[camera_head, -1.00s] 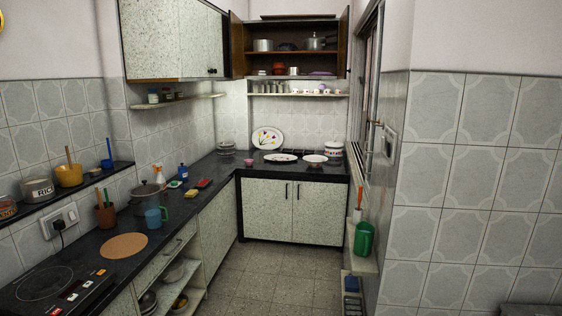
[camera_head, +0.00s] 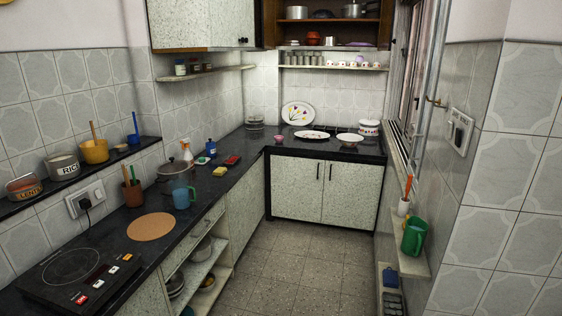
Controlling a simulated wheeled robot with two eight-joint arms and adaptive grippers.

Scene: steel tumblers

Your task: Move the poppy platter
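A white oval platter with a flower pattern (camera_head: 298,114), which looks like the poppy platter, leans upright against the tiled back wall at the far end of the black counter. A flat white plate (camera_head: 311,134) lies on the counter in front of it, to its right. A white bowl (camera_head: 350,138) sits farther right. The platter's face shows clearly; its lower edge is close to the flat plate. Neither of my grippers is in the view.
The black counter runs along the left wall with an induction hob (camera_head: 78,273), a round cork mat (camera_head: 151,226), a pot (camera_head: 175,173) and a blue mug (camera_head: 182,198). The tiled floor (camera_head: 290,265) is clear. A ledge with a green jug (camera_head: 414,236) juts out at right.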

